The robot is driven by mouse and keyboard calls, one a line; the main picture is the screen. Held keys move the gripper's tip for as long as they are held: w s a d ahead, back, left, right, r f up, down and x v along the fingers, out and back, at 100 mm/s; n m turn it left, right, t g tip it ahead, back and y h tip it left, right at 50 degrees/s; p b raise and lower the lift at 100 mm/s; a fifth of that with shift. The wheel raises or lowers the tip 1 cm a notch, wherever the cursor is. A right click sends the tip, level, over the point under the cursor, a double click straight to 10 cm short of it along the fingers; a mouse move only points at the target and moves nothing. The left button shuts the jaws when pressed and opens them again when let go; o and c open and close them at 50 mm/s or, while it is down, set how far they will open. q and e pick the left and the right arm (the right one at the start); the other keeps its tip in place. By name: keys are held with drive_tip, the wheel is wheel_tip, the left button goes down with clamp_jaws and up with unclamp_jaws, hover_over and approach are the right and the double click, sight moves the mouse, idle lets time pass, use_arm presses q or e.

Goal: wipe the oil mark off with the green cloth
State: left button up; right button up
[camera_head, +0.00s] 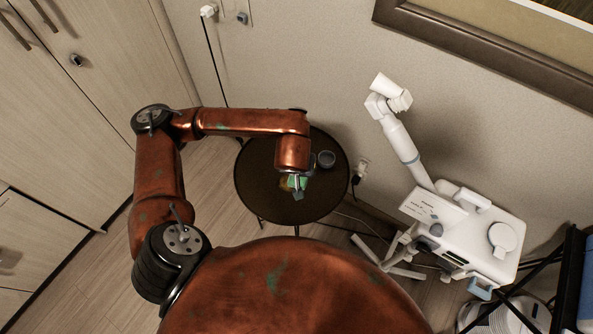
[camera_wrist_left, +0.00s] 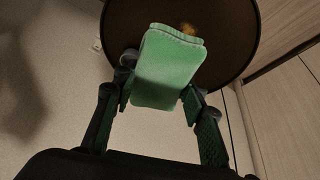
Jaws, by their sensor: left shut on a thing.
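The green cloth (camera_head: 293,181) is in my left gripper (camera_head: 298,186), over the front half of the round dark table (camera_head: 262,190). The left wrist view shows the folded cloth (camera_wrist_left: 168,68) held between the two fingers of the gripper (camera_wrist_left: 160,98). An orange-brown oil mark (camera_head: 284,185) shows on the tabletop just left of the cloth. It also shows past the cloth's far edge in the left wrist view (camera_wrist_left: 187,29), partly hidden by the cloth. I cannot tell whether the cloth touches the tabletop. My right gripper is out of view.
A small dark round pot (camera_head: 326,158) stands on the table right of my left gripper. A white wheeled machine (camera_head: 465,235) with an upright arm stands to the right. Cabinets (camera_head: 85,110) line the left. The table's left side is clear.

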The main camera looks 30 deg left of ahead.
use_arm(q)
drive_tip(key=w+a+f+n+g+y+b, duration=0.1)
drive_tip(key=w+a+f+n+g, duration=0.1)
drive_tip(key=f+n, duration=0.4)
drive_tip(key=w+a+f+n+g+y+b, duration=0.1)
drive_tip(key=w+a+f+n+g, duration=0.1)
drive_tip(key=a+f+n, duration=0.2)
drive_tip(key=w+a+f+n+g+y+b, duration=0.1)
drive_tip(key=w+a+f+n+g, duration=0.1)
drive_tip(key=f+n, duration=0.6)
wheel_tip(320, 180, down, 3)
drive_tip(key=shift+w+a+r+n, duration=0.1)
drive_tip(key=shift+w+a+n, duration=0.4)
drive_tip(key=shift+a, duration=0.45)
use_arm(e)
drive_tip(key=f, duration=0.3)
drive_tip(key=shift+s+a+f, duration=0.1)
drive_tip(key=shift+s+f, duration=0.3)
use_arm(q)
drive_tip(key=shift+b, duration=0.3)
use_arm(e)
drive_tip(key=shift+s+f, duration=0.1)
